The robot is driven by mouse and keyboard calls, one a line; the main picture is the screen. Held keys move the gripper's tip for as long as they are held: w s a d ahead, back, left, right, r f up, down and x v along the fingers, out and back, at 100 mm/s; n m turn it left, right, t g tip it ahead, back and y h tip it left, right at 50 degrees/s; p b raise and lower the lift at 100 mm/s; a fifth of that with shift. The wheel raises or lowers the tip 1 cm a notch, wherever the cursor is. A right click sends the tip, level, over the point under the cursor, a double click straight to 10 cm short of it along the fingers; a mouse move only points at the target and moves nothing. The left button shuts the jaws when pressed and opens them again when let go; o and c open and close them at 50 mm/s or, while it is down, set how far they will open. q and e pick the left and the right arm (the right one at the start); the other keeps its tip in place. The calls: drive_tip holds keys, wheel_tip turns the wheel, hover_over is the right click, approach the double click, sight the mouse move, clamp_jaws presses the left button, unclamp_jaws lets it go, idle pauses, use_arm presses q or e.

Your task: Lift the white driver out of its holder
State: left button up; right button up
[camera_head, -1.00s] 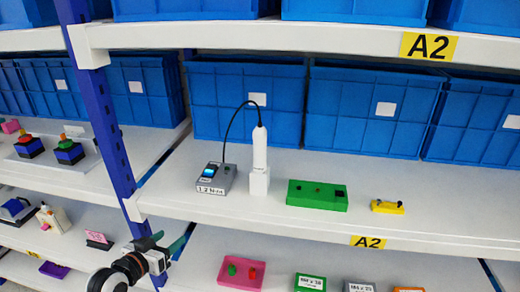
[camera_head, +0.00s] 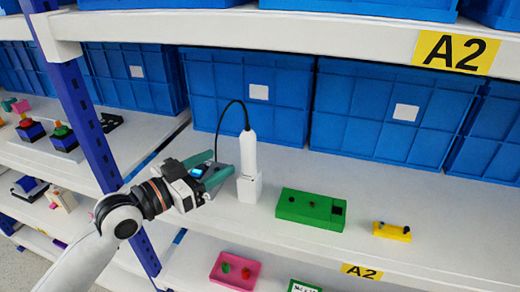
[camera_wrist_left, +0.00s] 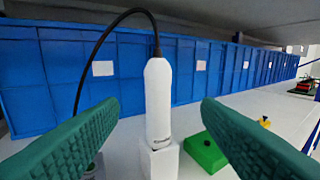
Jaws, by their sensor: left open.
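The white driver (camera_head: 248,153) stands upright in its white holder (camera_head: 249,188) on the shelf, with a black cable looping up from its top. In the left wrist view the driver (camera_wrist_left: 158,100) is upright between the two green fingers, farther off, with its holder (camera_wrist_left: 160,162) below. My left gripper (camera_head: 218,170) is open and empty, just left of the driver, and does not appear to touch it. The grey control box is mostly hidden behind the gripper; its small blue screen (camera_head: 198,172) shows. My right gripper is not in view.
A green box (camera_head: 310,209) and a small yellow part (camera_head: 392,231) lie to the right on the same shelf. Blue bins (camera_head: 250,100) line the back. A blue upright post (camera_head: 92,135) stands left, and the upper shelf edge (camera_head: 290,30) runs above.

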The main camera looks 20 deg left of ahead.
sight(242, 149)
use_arm(q)
drive_tip(key=x, duration=0.1)
drive_tip(key=p+x, duration=0.1)
drive_tip(key=x, duration=0.1)
drive_tip(key=shift+w+d+r+p, duration=0.15)
drive_tip(key=shift+w+r+p, duration=0.15)
drive_tip(key=shift+w, duration=0.05)
drive_tip(key=shift+w+d+f, duration=0.1)
drive_tip(key=shift+w+d, duration=0.1)
drive_tip(key=shift+w, duration=0.1)
drive_tip(key=shift+w+d, duration=0.15)
drive_tip(key=shift+w, duration=0.1)
drive_tip(key=p+x, duration=0.2)
drive_tip(key=x, duration=0.2)
drive_tip(key=shift+w+f, duration=0.15)
drive_tip(key=shift+w, duration=0.1)
drive_tip(key=shift+w+d+f, duration=0.15)
drive_tip(key=shift+w+d, duration=0.1)
drive_tip(key=shift+w, duration=0.05)
drive_tip(key=shift+c, duration=0.2)
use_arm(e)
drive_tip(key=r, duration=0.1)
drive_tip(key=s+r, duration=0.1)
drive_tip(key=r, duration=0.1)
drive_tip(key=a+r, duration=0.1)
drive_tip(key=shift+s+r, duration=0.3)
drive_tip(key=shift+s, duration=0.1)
